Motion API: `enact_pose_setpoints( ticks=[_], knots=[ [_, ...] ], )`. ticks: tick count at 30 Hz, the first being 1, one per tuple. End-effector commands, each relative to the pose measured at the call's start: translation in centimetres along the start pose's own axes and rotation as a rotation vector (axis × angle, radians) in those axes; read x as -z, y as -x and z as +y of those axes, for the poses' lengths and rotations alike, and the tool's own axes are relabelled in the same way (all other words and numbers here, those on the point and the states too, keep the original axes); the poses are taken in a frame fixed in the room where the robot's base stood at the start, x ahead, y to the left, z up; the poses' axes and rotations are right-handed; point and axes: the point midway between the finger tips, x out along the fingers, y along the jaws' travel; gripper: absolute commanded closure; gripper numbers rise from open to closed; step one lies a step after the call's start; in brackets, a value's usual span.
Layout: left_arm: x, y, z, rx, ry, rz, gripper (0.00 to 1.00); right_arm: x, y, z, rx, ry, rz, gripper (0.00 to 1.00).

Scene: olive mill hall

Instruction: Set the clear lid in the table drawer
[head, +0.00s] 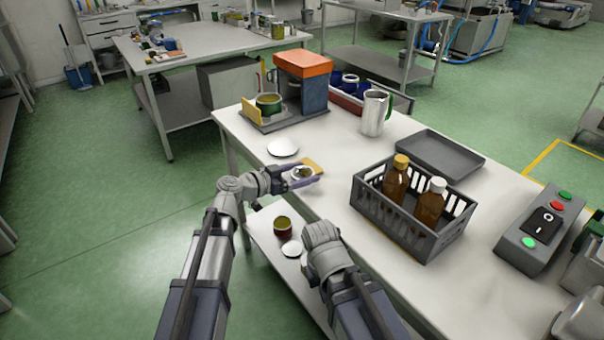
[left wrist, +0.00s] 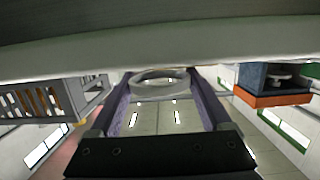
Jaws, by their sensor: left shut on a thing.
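The clear lid (head: 303,172), a see-through disc with a pale rim, is between the fingers of my left gripper (head: 302,180) at the table's near left edge. In the left wrist view, the ring of the lid (left wrist: 160,80) sits between the two purple fingers (left wrist: 163,100), which are shut on it. The table drawer (head: 266,239) stands pulled out below the lid and to its left.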

Motion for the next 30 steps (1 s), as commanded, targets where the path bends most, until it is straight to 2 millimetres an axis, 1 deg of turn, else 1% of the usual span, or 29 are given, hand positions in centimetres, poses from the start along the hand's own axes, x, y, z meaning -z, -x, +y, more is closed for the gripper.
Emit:
enact_pose_setpoints(
  ticks=[4, 8, 9, 13, 22, 25, 27, 28, 30],
  knots=[
    [-0.6, -0.1, 0.0, 0.000, 0.000, 0.000, 0.71, 0.0, -0.6, -0.1, 0.000, 0.000, 0.000, 1.00],
    [-0.6, -0.1, 0.0, -0.001, -0.001, -0.003, 0.71, 0.0, -0.6, -0.1, 0.000, 0.000, 0.000, 1.00],
    [-0.7, -0.1, 0.1, -0.001, -0.001, -0.004, 0.15, 0.0, -0.6, -0.1, 0.000, 0.000, 0.000, 1.00],
    [-0.7, -0.1, 0.1, -0.002, -0.001, -0.005, 0.00, 0.0, -0.6, -0.1, 0.000, 0.000, 0.000, 1.00],
    [-0.5, -0.1, -0.1, 0.001, 0.001, -0.005, 0.00, 0.0, -0.4, 0.0, 0.000, 0.000, 0.000, 1.00],
    [0.2, 0.1, -0.1, 0.002, 0.000, -0.005, 0.00, 0.0, 0.4, 0.0, 0.000, 0.000, 0.000, 1.00],
    [1.2, 0.3, -0.1, 0.002, 0.000, -0.004, 0.00, -0.1, 1.3, 0.1, 0.000, 0.000, 0.000, 1.00],
    [0.8, 1.1, 0.0, 0.004, 0.001, -0.004, 0.00, -0.1, 1.1, 0.1, 0.000, 0.000, 0.000, 1.00],
    [0.7, 2.8, 0.1, 0.006, 0.002, -0.003, 0.00, -0.1, 1.3, 0.1, 0.000, 0.000, 0.000, 1.00]
  ],
)
